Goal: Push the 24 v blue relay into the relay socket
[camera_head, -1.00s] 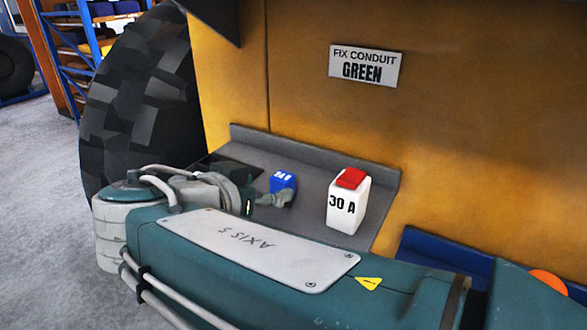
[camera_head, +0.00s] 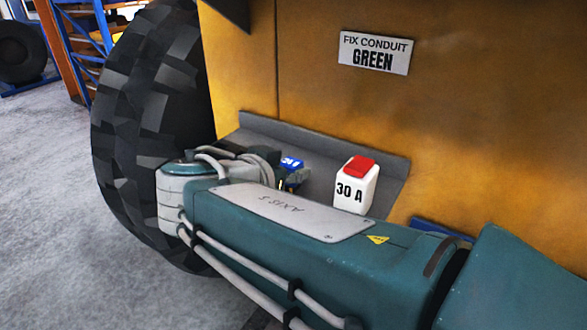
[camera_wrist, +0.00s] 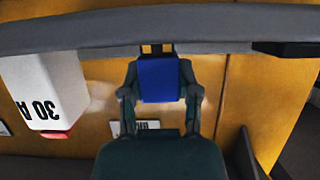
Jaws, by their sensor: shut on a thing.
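The blue relay (camera_head: 291,163), with white lettering on top, is partly hidden behind my wrist in the head view. In the wrist view the blue relay (camera_wrist: 158,80) sits between the two fingers of my gripper (camera_wrist: 159,68), which is shut on it. The grey shelf spans the top of the wrist view, close to the relay; I cannot tell whether they touch. A black block (camera_wrist: 288,48) shows at the upper right of the wrist view; I cannot tell whether it is the relay socket. No socket is clearly visible in the head view.
A white 30 A block with a red top (camera_head: 356,186) stands on the grey shelf (camera_head: 320,147), right of the relay. It also shows in the wrist view (camera_wrist: 45,88). A yellow panel (camera_head: 300,80) rises behind the shelf. A large black tyre (camera_head: 150,130) is at left.

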